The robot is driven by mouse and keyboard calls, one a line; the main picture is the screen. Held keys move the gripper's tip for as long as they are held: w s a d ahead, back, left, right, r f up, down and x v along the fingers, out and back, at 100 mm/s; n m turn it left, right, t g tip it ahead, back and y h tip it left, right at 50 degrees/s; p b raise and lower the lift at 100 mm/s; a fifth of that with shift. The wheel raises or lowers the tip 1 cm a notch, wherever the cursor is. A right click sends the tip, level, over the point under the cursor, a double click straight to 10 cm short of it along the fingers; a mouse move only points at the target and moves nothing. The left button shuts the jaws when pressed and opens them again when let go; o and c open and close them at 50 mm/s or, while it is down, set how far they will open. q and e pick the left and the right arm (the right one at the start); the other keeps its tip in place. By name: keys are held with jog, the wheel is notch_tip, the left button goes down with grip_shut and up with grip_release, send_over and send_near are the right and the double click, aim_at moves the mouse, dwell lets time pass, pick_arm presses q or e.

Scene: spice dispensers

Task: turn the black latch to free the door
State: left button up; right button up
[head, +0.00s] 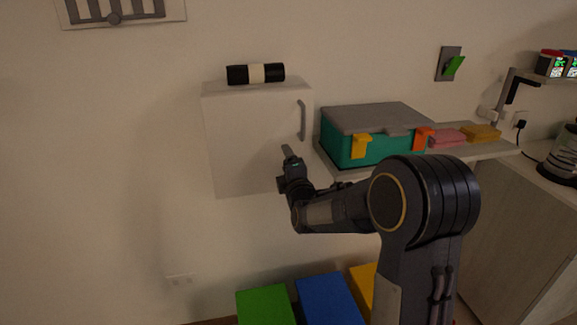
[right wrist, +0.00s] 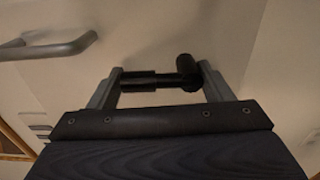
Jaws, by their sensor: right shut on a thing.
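A white wall cabinet (head: 245,145) has its door facing me, with a grey bar handle (head: 301,120) at the door's upper right; the handle also shows at the upper left of the right wrist view (right wrist: 50,47). The black latch (right wrist: 185,79) has a round knob and a bar lying across between the fingers. My right gripper (head: 289,155) is at the door's lower right, below the handle. In the right wrist view my right gripper (right wrist: 162,88) is shut on the latch, one finger at each end. In the head view the gripper hides the latch. The door looks closed. My left gripper is not in view.
A black and white cylinder (head: 256,73) lies on top of the cabinet. A green case with a grey lid (head: 375,118) stands on the shelf just right of it. Green (head: 264,305) and blue (head: 328,300) boxes are below.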

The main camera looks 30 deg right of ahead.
jog(key=shift+r, duration=0.15)
jog(key=o, duration=0.9)
jog(key=shift+s, duration=0.1)
jog(key=v, duration=0.7)
jog(key=shift+s, duration=0.3)
